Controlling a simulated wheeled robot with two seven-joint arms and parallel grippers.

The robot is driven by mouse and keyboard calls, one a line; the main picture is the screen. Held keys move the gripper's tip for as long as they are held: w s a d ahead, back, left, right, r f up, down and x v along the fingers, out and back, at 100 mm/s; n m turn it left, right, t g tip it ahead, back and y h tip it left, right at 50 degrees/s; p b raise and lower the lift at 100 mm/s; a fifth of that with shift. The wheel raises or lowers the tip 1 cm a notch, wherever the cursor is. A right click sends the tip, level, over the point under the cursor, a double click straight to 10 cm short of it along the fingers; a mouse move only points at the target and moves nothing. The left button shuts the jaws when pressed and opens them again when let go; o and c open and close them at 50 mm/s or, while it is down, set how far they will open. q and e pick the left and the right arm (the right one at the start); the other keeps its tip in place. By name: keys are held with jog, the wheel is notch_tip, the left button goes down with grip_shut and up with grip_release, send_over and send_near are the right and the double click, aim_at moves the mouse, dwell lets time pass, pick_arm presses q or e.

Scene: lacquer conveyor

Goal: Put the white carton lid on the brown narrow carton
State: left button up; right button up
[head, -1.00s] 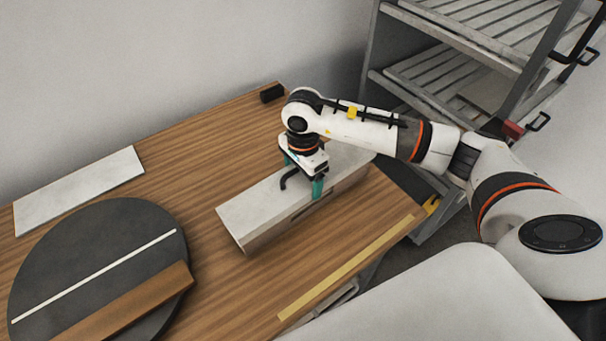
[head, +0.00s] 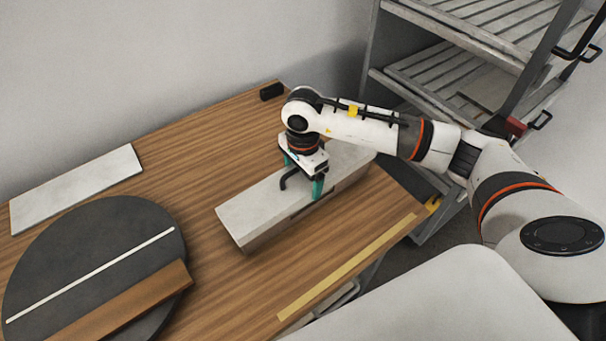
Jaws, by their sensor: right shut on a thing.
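The white carton lid (head: 250,208) is a long pale slab in the middle of the wooden table. Lid and carton look lined up; I cannot tell whether the lid is fully seated. My right gripper (head: 302,185) points down over the middle of the lid. Its fingers, one with a teal pad at the near side, are shut across the lid's width. The arm hides part of the lid. My left gripper is out of view.
A dark round turntable (head: 135,220) with a white stripe stands at the left, with a brown bar (head: 120,308) across it. A flat white panel (head: 75,188) lies behind it. A small black block (head: 271,91) sits at the back edge. A slatted rack (head: 450,95) stands at the right.

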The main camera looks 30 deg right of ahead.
jog(key=shift+f+b, duration=1.45)
jog(key=shift+f, duration=0.15)
jog(key=o, duration=0.9)
jog(key=shift+r, duration=0.15)
notch_tip(320, 180, up, 12)
jog(key=shift+f+b, duration=0.1)
jog(key=shift+b, duration=0.4)
jog(key=shift+s+f, duration=0.1)
